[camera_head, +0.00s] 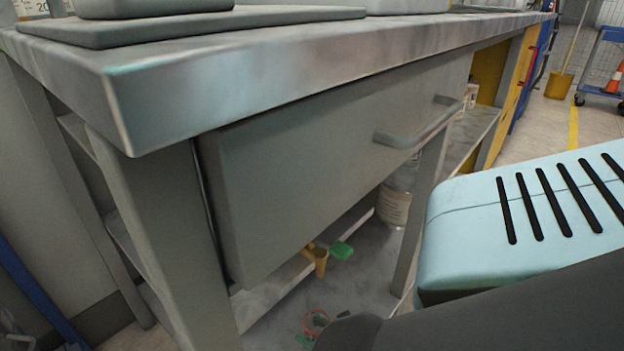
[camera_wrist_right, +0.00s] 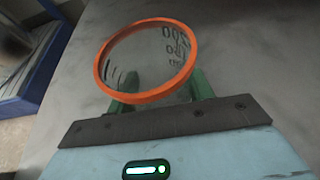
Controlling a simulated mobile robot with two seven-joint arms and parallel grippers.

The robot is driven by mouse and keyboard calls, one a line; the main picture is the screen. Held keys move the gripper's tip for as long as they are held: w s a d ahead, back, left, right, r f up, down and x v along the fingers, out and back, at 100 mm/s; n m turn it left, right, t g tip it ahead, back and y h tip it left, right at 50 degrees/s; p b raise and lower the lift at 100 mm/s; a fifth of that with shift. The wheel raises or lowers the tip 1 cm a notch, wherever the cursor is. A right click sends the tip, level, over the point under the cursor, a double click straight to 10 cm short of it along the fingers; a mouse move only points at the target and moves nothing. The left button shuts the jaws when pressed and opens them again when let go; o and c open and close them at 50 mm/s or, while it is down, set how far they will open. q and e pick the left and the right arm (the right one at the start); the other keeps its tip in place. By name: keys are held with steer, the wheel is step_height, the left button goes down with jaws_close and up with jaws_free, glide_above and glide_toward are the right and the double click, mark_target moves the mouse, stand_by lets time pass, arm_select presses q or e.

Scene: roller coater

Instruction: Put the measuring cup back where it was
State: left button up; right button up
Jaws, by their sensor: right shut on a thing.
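The measuring cup (camera_wrist_right: 147,62) is clear, with an orange rim and dark volume marks, and fills the upper middle of the right wrist view. My right gripper (camera_wrist_right: 162,95) is shut on it, with one green finger on each side below the rim. In the head view, the cup's orange rim (camera_head: 317,320) shows small at the bottom, low under the table, over the grey lower shelf (camera_head: 282,301). My dark right wrist hides part of it. I cannot tell whether the cup's base touches the shelf. My left gripper is not in view.
The metal table (camera_head: 300,45) with its closed-looking drawer (camera_head: 330,150) stands above the cup. A yellow funnel-like piece (camera_head: 318,262) and a green one (camera_head: 341,250) show below the drawer. A bottle (camera_head: 394,205) stands behind the table leg (camera_head: 420,215).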

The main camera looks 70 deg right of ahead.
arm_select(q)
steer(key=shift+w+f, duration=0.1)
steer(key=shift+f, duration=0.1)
arm_select(e)
steer(key=shift+f, duration=0.45)
steer(key=shift+f, duration=0.1)
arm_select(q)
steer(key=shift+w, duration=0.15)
arm_select(e)
steer(key=o, duration=1)
steer(key=shift+o, duration=0.2)
steer(key=shift+s+a+r, duration=0.1)
steer(key=shift+s+r, duration=0.1)
steer(key=shift+s, duration=0.05)
arm_select(q)
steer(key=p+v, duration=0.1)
steer(key=p, duration=0.1)
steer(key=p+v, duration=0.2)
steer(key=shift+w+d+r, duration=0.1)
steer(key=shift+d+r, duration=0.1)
arm_select(e)
steer(key=v, duration=1.1)
steer(key=shift+s+r, duration=0.15)
steer(key=shift+s, duration=0.1)
